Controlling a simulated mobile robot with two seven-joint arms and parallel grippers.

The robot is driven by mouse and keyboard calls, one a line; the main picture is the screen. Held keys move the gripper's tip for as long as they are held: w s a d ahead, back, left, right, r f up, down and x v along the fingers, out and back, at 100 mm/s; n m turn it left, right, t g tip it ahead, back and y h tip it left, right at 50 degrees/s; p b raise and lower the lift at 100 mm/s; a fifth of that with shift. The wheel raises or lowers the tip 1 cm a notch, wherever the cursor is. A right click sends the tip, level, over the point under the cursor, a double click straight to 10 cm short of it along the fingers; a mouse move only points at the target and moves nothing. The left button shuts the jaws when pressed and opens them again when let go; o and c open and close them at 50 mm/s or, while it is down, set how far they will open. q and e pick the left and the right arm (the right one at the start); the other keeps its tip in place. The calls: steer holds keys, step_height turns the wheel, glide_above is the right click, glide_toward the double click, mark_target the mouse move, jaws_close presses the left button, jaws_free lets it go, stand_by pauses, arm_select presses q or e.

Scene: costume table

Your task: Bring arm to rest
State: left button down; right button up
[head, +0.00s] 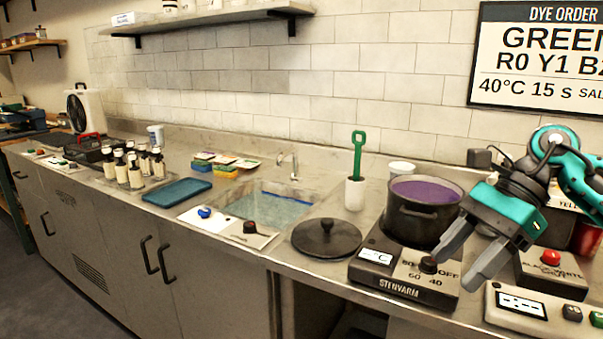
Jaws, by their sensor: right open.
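My right gripper (467,262) is in the head view at the right, coming in from the right edge. Its two grey fingers are apart and nothing is between them. It hangs above the front right of the heater marked STENVARM (402,291), close to the black knob (428,265); whether a finger touches the heater I cannot tell. A black pot (420,222) with purple liquid stands on the heater, partly behind the gripper. My left gripper is not in view.
A black lid (326,238) lies left of the heater. A green-handled tool stands in a white holder (354,194). A box with a red button (551,268) and a timer (521,304) are at the right. A sink (268,206) is further left.

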steer(key=a+f+m+t+y, duration=0.3)
steer(key=a+m+t+y, duration=0.1)
steer(key=a+m+y, duration=1.1)
steer(key=d+f+m+t+h+p, duration=0.1)
steer(key=d+f+m+t+h, duration=0.1)
steer(key=f+m+t+h, duration=0.85)
steer(key=d+f+m+t+h+p, duration=0.1)
steer(key=d+f+m+t+h, duration=0.3)
steer(key=m, duration=1.2)
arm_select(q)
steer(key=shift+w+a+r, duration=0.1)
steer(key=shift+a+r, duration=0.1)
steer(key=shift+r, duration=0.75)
arm_select(e)
steer(key=s+d+f+m+g+h, duration=0.2)
steer(key=s+f+m+g+h, duration=0.4)
steer(key=s+f+m, duration=0.6)
step_height(320, 180, down, 4)
steer(key=shift+s+d+f, duration=0.1)
steer(key=shift+s+d, duration=0.15)
steer(key=shift+s, duration=0.75)
